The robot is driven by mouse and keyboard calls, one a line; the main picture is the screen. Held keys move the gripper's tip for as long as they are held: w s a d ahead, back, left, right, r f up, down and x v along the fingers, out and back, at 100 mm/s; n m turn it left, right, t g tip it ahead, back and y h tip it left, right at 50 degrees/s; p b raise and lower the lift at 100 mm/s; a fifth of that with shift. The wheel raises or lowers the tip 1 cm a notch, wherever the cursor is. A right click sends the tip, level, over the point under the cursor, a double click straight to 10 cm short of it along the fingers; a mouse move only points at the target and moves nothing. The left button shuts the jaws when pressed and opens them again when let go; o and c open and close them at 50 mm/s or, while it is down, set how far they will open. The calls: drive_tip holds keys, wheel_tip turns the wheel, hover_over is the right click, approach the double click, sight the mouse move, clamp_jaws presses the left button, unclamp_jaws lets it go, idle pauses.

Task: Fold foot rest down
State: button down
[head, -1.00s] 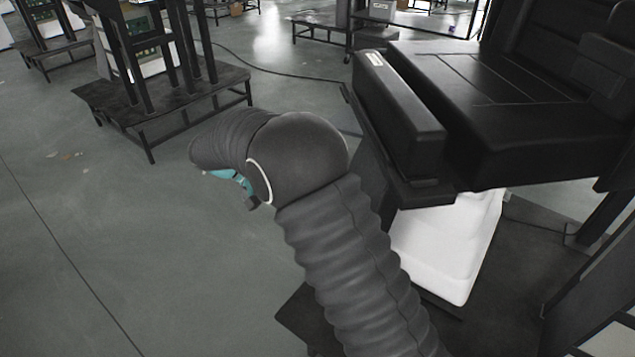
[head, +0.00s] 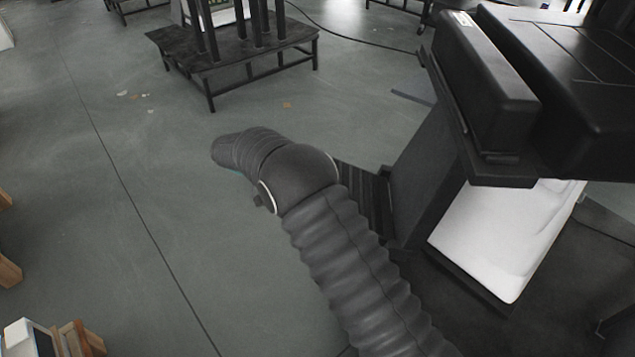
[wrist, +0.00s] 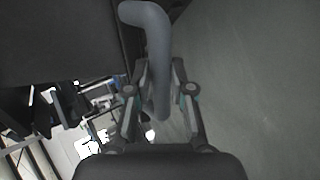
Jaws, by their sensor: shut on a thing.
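My gripper (wrist: 160,75) is shut on a curved grey bar (wrist: 155,45) in the wrist view, with one finger on each side of it. The bar bends at the top toward a dark panel. In the head view my arm's sleeve hides the gripper and the bar. A ribbed black plate (head: 364,190), seemingly the foot rest, juts out low beside the arm. It meets a dark upright panel (head: 430,165) below the black chair seat (head: 565,75). Part of the plate is hidden behind my arm.
A black padded block (head: 487,75) fronts the seat, above a white shell (head: 505,235). A black metal table (head: 235,50) stands at the back. Wooden pieces (head: 75,338) lie at lower left. The grey floor (head: 150,200) left of my arm is clear.

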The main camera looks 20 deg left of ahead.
drive_tip(key=shift+s+a+f+h, duration=0.1)
drive_tip(key=shift+a+f+h, duration=0.2)
drive_tip(key=shift+f, duration=0.1)
drive_tip(key=c, duration=1)
unclamp_jaws()
drive_tip(key=shift+s+a, duration=0.1)
drive_tip(key=shift+s, duration=0.05)
drive_tip(key=shift+w+d, duration=0.3)
drive_tip(key=shift+d, duration=0.05)
drive_tip(key=shift+s+v, duration=0.15)
drive_tip(key=shift+v, duration=1.8)
drive_tip(key=shift+s+v, duration=0.1)
drive_tip(key=shift+v, duration=1.85)
drive_tip(key=shift+f, duration=0.2)
